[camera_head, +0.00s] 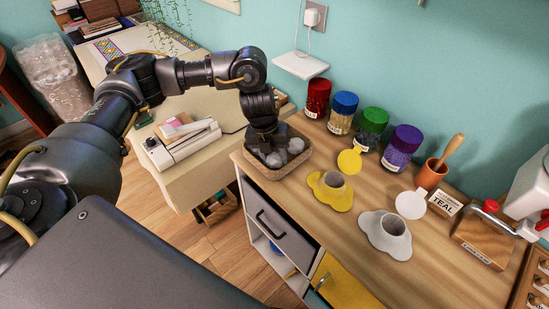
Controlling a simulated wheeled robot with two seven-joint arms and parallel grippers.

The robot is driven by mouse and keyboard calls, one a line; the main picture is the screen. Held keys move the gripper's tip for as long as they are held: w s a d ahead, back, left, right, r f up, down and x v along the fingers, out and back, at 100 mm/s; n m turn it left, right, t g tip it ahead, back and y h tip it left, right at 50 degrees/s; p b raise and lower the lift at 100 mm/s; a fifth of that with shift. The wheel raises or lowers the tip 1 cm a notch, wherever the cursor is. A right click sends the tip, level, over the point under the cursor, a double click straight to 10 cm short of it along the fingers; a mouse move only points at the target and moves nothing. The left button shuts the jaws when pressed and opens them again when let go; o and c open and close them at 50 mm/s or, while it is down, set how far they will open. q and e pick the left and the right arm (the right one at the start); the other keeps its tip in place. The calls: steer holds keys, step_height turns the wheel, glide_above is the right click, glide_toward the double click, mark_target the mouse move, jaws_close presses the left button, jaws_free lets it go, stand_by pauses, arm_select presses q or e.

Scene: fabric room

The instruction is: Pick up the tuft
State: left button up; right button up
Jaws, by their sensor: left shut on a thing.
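A small wicker basket (303,161) stands at the left end of the wooden counter. Pale grey tufts lie in it; one tuft (296,146) shows to the right of my gripper and another (274,160) just below it. My left gripper (266,146) reaches down into the basket from above and is shut on a tuft. The fingertips and the held tuft are mostly hidden by the dark gripper and the basket's shade, so which tuft is held is hard to tell. My right gripper is not in view.
Jars with red, blue, green and purple lids (402,147) line the wall. A yellow container (330,190) and a white one (386,234) stand on the counter (330,235). A lower desk holds a pale machine (182,145).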

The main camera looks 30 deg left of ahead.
arm_select(q)
steer(key=shift+r, duration=0.1)
steer(key=shift+r, duration=0.25)
step_height(320, 180, up, 2)
steer(key=shift+w+r, duration=0.1)
steer(key=shift+r, duration=0.15)
steer(key=s+r, duration=0.1)
steer(key=s+a+r, duration=0.1)
steer(key=r, duration=0.1)
steer(key=s+r, duration=0.2)
steer(key=shift+s+a+r, duration=0.1)
steer(key=shift+a+r, duration=0.15)
steer(key=shift+a, duration=0.05)
steer(key=s+a+r, duration=0.3)
steer(key=s+r, duration=0.1)
steer(key=s, duration=0.5)
steer(key=w+d+f+n+t+y, duration=0.1)
steer(key=w+d+f+n+y, duration=0.2)
steer(key=n, duration=1.8)
steer(key=w+d+f, duration=0.2)
steer(key=w+d, duration=0.1)
steer(key=d, duration=0.1)
steer(key=shift+w+d, duration=0.25)
steer(key=shift+w, duration=0.15)
